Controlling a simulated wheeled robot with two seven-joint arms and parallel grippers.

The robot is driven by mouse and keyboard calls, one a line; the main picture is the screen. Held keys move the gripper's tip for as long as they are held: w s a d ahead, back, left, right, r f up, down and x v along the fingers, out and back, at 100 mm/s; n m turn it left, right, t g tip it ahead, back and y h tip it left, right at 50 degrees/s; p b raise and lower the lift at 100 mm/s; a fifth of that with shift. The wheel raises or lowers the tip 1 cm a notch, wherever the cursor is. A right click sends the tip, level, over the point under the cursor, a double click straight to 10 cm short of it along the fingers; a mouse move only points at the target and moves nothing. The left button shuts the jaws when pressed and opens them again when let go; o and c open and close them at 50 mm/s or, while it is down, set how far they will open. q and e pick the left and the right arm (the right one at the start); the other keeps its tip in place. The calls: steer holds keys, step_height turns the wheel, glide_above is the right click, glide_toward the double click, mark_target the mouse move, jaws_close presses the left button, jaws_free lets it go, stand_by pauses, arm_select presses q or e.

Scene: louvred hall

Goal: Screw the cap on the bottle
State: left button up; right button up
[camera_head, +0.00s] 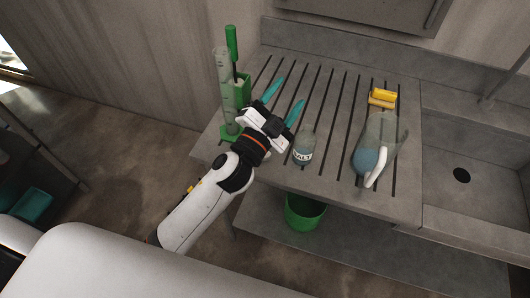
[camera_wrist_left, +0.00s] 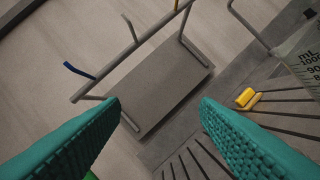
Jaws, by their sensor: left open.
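I cannot make out a separate cap in either view. My left gripper (camera_head: 286,101) is open, with teal fingers apart and nothing between them. It is above the counter, to the upper left of the bottle and apart from it. The wrist view shows the two open fingers of my left gripper (camera_wrist_left: 159,108), but not the bottle. My right gripper is not in view.
A tall cylinder (camera_head: 224,75) and green holder (camera_head: 242,90) stand left, close to my gripper. A green bucket (camera_head: 304,213) is below; a sink (camera_head: 480,165) is right.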

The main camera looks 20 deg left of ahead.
arm_select(q)
steer(key=s+d+r+m+g+h, duration=0.2)
steer(key=d+r+m+g+h, duration=0.4)
steer(key=d+m+h, duration=0.55)
steer(key=s+d+f+m+g+h, duration=0.2)
steer(key=s+d+f+m+g, duration=0.15)
steer(key=m+g, duration=0.9)
step_height(320, 180, down, 7)
steer(key=a+m+g+y, duration=0.1)
steer(key=m+g+y, duration=0.1)
steer(key=m+y, duration=0.4)
steer(key=w+a+f+y, duration=0.1)
steer(key=w+a+y, duration=0.2)
steer(key=a+y, duration=0.3)
steer(key=w+a+f+n+y, duration=0.1)
steer(key=w+a+f+y, duration=0.1)
steer(key=a+y, duration=0.5)
steer(key=w+a, duration=0.1)
steer(key=a, duration=0.3)
steer(key=shift+a+p, duration=0.3)
steer(key=shift+a, duration=0.1)
steer(key=shift+t, duration=0.25)
step_height(320, 180, down, 6)
steer(key=shift+r+p, duration=0.1)
steer(key=shift+p, duration=1)
steer(key=shift+f, duration=0.45)
